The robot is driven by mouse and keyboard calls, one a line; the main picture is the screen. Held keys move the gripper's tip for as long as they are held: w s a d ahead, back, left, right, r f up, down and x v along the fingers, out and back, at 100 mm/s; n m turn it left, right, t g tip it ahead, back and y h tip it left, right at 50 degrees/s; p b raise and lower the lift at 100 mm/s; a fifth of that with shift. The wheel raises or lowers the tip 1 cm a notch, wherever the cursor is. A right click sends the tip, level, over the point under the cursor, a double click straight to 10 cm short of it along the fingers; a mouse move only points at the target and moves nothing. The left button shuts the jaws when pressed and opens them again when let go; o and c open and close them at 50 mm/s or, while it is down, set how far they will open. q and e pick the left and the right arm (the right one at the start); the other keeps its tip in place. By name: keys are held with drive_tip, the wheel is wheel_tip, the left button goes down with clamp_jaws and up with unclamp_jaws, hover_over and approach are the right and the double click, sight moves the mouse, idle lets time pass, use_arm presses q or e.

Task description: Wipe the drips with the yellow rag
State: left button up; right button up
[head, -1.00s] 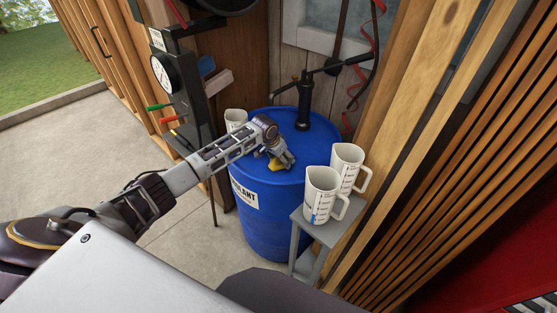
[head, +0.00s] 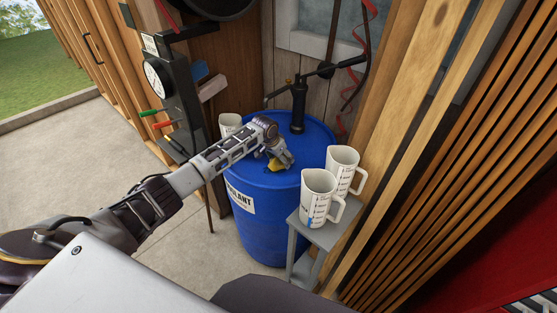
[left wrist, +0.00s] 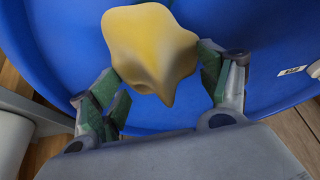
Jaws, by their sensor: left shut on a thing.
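The yellow rag (head: 275,165) is at my left gripper (head: 283,161), over the top of the blue drum (head: 318,135). In the left wrist view the rag (left wrist: 152,48) hangs bunched between the green-padded fingers of my left gripper (left wrist: 160,85), which is shut on it. The blue drum lid (left wrist: 262,30) lies behind the rag in that view. I cannot tell whether the rag touches the lid. No drips can be made out; the gripper and rag hide part of the lid. My right gripper is not in view.
A black hand pump (head: 298,105) stands on the drum's far side. Two white measuring jugs (head: 319,197) (head: 342,170) stand on a small grey stand (head: 318,238) at the drum's right. Another jug (head: 230,124) is at the drum's left. Wooden slats close off the right.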

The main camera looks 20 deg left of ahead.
use_arm(q)
drive_tip(key=shift+w+d+b, duration=0.15)
drive_tip(key=shift+w+d, duration=0.05)
drive_tip(key=shift+w, duration=0.35)
drive_tip(key=shift+w+d+b, duration=0.15)
drive_tip(key=shift+w, duration=0.35)
drive_tip(key=shift+r, duration=0.15)
drive_tip(key=shift+r+p, duration=0.1)
drive_tip(key=shift+p, duration=0.45)
drive_tip(key=shift+s, duration=0.1)
drive_tip(key=s+p, duration=0.1)
drive_tip(key=p, duration=0.2)
drive_tip(key=shift+s+a+r, duration=0.1)
drive_tip(key=shift+s+a, duration=0.3)
drive_tip(key=shift+s+a+p, duration=0.2)
drive_tip(key=shift+s+p, duration=0.5)
drive_tip(key=shift+p, duration=0.2)
